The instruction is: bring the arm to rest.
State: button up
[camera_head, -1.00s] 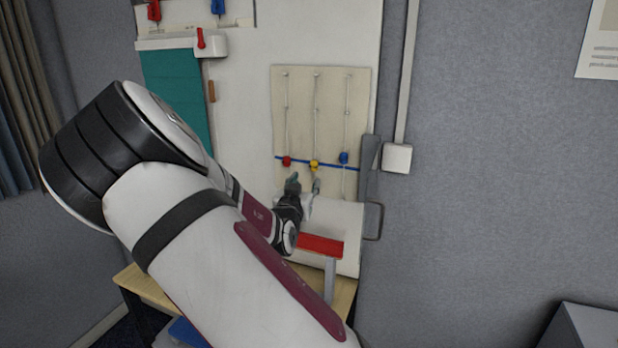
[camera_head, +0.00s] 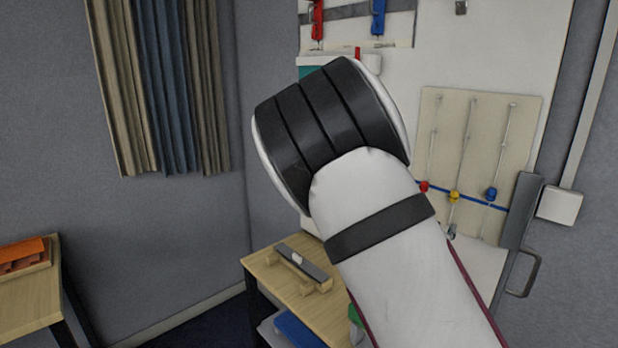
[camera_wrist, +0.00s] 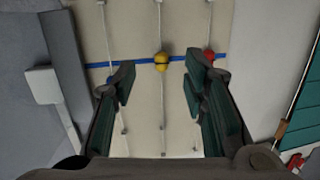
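My arm (camera_head: 385,240) fills the middle of the head view, bent at a black-banded joint. It hides most of my gripper there. In the wrist view my gripper (camera_wrist: 160,72) is open, with its two dark green-padded fingers apart and nothing held between them. It faces a cream panel (camera_head: 487,140) with strings and a blue cord. A yellow bead (camera_wrist: 161,61) shows beyond the gap between the fingertips. A red bead (camera_wrist: 208,57) is partly behind the right finger. A blue bead (camera_head: 490,194) is clear in the head view. Touching cannot be told.
A wooden table (camera_head: 318,308) carrying a grey bar on wooden blocks (camera_head: 302,268) stands below my arm. A grey bracket with a handle (camera_head: 520,240) is right of the panel. A side table (camera_head: 30,303) and curtains (camera_head: 165,90) are at left. Open floor lies between the tables.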

jog(key=s+a+r+n+g+y, duration=0.2)
jog(key=s+a+y, duration=0.4)
jog(key=s+a, duration=0.1)
jog(key=s+a+r+n+g+y, duration=0.2)
jog(key=s+a+r+y, duration=0.1)
jog(key=s+a+y, duration=0.35)
jog(key=s+a+r+n+g, duration=0.1)
jog(key=s+r+n, duration=0.1)
jog(key=s, duration=0.8)
jog(key=s+a+r+n+g+h, duration=0.1)
jog(key=s+r+n, duration=0.2)
jog(key=s, duration=0.8)
jog(key=shift+s+a+g, duration=0.2)
jog(key=shift+a+g, duration=0.15)
jog(key=shift+g, duration=0.05)
jog(key=shift+d, duration=0.1)
dwell(0.5)
